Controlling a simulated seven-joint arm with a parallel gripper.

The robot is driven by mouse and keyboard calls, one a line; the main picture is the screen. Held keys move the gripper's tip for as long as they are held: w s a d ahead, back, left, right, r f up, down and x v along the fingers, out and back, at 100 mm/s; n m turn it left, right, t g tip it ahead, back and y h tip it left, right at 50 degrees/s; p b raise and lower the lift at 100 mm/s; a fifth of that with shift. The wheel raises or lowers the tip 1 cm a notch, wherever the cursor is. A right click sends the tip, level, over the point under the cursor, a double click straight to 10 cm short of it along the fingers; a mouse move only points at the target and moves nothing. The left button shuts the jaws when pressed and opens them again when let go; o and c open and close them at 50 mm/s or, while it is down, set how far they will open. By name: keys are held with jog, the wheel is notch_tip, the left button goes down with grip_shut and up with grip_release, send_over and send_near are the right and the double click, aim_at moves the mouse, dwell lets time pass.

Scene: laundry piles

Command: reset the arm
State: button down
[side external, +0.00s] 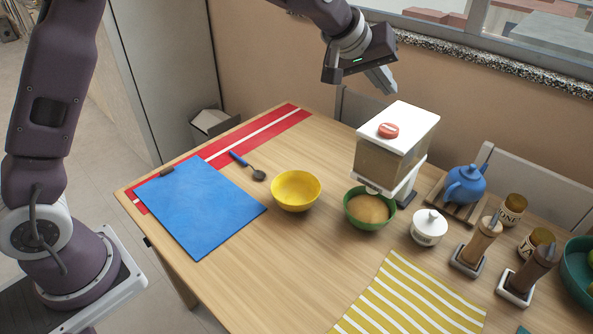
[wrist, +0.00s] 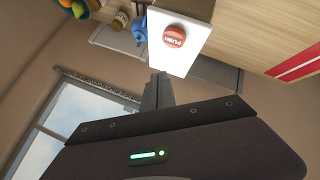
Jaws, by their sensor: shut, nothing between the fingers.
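My gripper (side external: 382,80) is shut and empty, raised in the air above and slightly behind the dispenser (side external: 384,154). Its closed fingers (wrist: 157,90) point toward the dispenser in the wrist view. The dispenser has a white lid with a red push button (side external: 388,130); the button, marked PUSH, also shows in the wrist view (wrist: 174,36). My gripper is apart from the button. A green bowl (side external: 352,211) with tan contents sits under the dispenser.
A white lidded bowl (side external: 428,227), blue teapot (side external: 465,184), mills (side external: 478,243) and jars stand right. A striped cloth (side external: 410,300) lies in front. The wall and window are behind.

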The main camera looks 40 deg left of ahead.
jog(key=s+a+r+m+g+y, duration=0.1)
jog(key=s+a+r, duration=0.3)
jog(key=s, duration=0.7)
jog(key=s+a+r+m, duration=0.2)
jog(key=s+a+r, duration=0.1)
jog(key=s, duration=0.7)
jog(key=s+a+f+m+g+y, duration=0.1)
jog(key=s+a+f, duration=0.1)
jog(key=s, duration=0.8)
jog(key=s+a+f+g, duration=0.1)
jog(key=s+a+f, duration=0.2)
jog(key=s, duration=0.8)
jog(key=shift+f+m+y, duration=0.4)
jog(key=shift+f, duration=0.25)
